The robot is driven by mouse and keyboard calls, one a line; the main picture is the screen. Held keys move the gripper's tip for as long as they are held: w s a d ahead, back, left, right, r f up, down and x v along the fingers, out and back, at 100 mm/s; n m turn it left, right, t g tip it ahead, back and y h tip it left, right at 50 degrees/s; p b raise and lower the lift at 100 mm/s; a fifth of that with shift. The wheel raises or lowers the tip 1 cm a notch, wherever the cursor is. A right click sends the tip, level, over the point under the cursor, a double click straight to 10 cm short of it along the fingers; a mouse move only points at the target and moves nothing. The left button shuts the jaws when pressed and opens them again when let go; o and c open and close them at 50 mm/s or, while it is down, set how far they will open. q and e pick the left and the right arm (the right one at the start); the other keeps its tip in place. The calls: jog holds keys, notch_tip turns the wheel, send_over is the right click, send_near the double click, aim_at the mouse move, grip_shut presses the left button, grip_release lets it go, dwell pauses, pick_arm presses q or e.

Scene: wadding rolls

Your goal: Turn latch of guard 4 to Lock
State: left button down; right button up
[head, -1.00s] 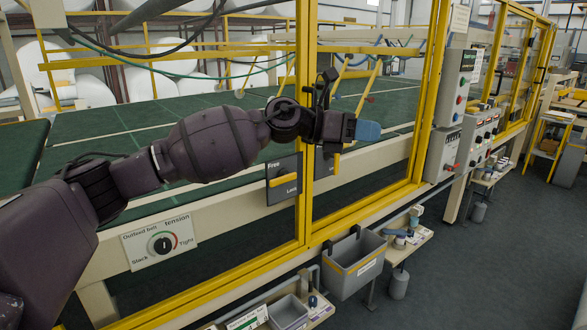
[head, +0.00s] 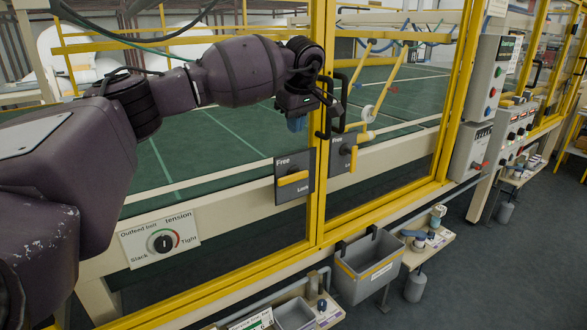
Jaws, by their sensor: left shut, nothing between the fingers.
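A dark latch plate (head: 307,190) marked Free above and Lock below sits on the yellow guard frame. Its yellow latch handle (head: 293,179) lies nearly level. A second dark plate marked Free, to its right, has a yellow handle (head: 354,159) that hangs roughly upright. I see no guard number on either. My left gripper (head: 297,124), with blue fingertips, is shut and empty, pointing down. In the picture it is above the first latch plate and apart from it. My right gripper is not in view.
Black pull handles (head: 325,108) stand on the yellow posts close to my left gripper. An outfeed belt tension dial (head: 163,243) is at lower left. A grey bin (head: 372,263) hangs below the guards. Control boxes (head: 491,78) stand at right.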

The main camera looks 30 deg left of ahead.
aim_at(286, 177)
pick_arm(q)
jog(key=shift+s+a+m, duration=0.15)
jog(key=shift+s+m, duration=0.35)
jog(key=shift+m, duration=0.1)
jog(key=x, duration=0.4)
jog(key=b+x, duration=0.1)
jog(key=x, duration=0.8)
jog(key=shift+s+d, duration=0.25)
jog(key=shift+s, duration=0.15)
jog(key=shift+f, duration=0.5)
jog(key=shift+f, duration=0.15)
